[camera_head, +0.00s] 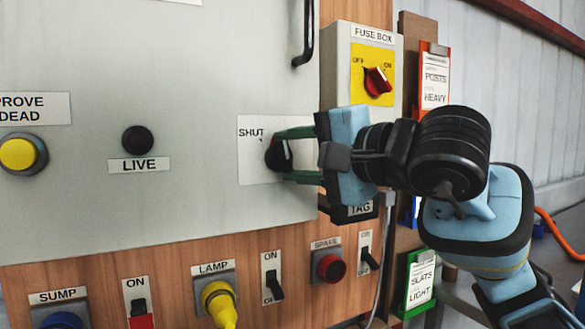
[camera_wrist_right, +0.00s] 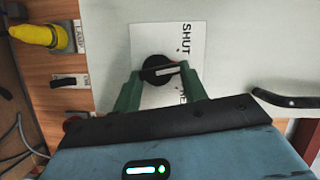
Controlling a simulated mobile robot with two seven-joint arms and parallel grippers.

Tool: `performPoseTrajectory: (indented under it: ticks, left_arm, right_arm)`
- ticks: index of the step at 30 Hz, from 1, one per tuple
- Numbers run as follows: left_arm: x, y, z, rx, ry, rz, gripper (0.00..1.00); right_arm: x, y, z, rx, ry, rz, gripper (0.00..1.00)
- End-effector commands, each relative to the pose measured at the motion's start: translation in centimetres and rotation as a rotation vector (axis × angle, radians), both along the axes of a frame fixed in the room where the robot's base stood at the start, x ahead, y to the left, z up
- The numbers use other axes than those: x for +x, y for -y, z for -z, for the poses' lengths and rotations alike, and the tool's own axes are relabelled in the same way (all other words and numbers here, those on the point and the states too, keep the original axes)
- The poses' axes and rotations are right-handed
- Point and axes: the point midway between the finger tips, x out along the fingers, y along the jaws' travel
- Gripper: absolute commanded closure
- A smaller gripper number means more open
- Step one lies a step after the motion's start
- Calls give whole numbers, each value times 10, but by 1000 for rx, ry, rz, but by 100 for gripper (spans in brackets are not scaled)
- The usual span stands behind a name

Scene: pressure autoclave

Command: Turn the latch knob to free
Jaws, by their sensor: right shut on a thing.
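The latch knob (camera_head: 278,154) is a black round knob on a white label plate (camera_head: 252,166) marked "SHUT", near the right edge of the grey cabinet door (camera_head: 190,95). My right gripper (camera_head: 284,156) reaches in from the right, its green fingers closed on the knob from above and below. In the right wrist view the knob (camera_wrist_right: 158,69) sits between the fingertips (camera_wrist_right: 160,78), with a pale pointer line across its face. The rest of the label text is partly hidden by a finger. My left gripper is not in view.
A fuse box (camera_head: 341,70) with a red switch stands right of the door, above my gripper. A black door handle (camera_head: 307,35) is above the knob. Below are a yellow lamp plug (camera_head: 218,300), black toggle switches and a red spare socket (camera_head: 330,268).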

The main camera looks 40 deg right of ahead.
Motion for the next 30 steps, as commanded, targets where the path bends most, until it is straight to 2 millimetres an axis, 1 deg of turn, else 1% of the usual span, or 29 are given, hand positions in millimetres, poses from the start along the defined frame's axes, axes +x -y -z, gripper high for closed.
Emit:
performPoseTrajectory:
  ticks: [1, 7, 13, 18, 23, 30]
  left_arm:
    - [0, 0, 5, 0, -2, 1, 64]
    - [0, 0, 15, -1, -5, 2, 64]
    - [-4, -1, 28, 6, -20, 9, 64]
    - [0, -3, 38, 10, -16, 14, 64]
    - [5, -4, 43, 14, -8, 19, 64]
    - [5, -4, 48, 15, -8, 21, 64]
  right_arm:
    - [1, 0, 3, 46, 14, -1, 80]
    - [0, 1, 5, 230, 60, -1, 80]
    - [0, 2, 7, 416, 104, -1, 80]
    - [0, 2, 8, 570, 142, -2, 80]
    - [0, 2, 9, 703, 174, -3, 80]
    - [0, 2, 9, 858, 211, 0, 80]
